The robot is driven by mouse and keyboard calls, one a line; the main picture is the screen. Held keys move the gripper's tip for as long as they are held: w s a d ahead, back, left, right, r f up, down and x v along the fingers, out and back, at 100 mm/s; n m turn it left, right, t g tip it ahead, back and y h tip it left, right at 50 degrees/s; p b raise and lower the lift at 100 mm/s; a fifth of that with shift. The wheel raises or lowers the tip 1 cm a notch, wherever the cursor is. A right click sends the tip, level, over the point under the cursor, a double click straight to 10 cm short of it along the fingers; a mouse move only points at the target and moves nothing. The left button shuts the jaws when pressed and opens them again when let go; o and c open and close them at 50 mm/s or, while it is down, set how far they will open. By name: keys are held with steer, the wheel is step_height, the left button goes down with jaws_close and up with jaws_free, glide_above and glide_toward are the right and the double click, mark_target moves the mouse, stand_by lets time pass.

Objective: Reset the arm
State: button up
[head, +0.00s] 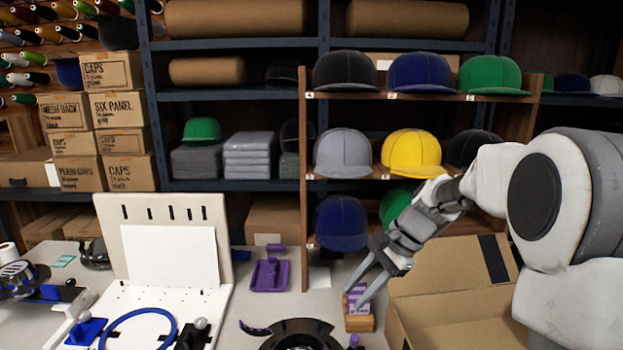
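My gripper (354,299) reaches down from the right to the table, right of the middle. Its two fingers are apart, with a visible gap between them. The fingertips are at a small purple and white piece (355,290) on a wooden block (359,323). The fingers partly cover this piece. I cannot tell whether they touch it. My arm comes in from the right edge and hides part of the shelf behind it.
An open cardboard box (447,270) stands close right of the gripper, under my arm. A cap shelf (303,200) stands behind. A purple tray (270,275), a white board stand (105,215), a blue hoop (140,312) and a black ring-shaped fixture (300,333) occupy the table.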

steer(key=s+d+n+t+h+b, duration=0.25)
steer(key=s+n, duration=0.35)
steer(key=s, duration=0.6)
steer(key=s+d+n+t+h+b, duration=0.25)
steer(key=s+n+h+b, duration=0.2)
steer(key=s, duration=0.75)
step_height(320, 180, up, 20)
steer(key=p, duration=2.1)
steer(key=shift+a+r+n+y, duration=0.15)
steer(key=shift+r+n+y, duration=0.15)
steer(key=shift+n, duration=0.15)
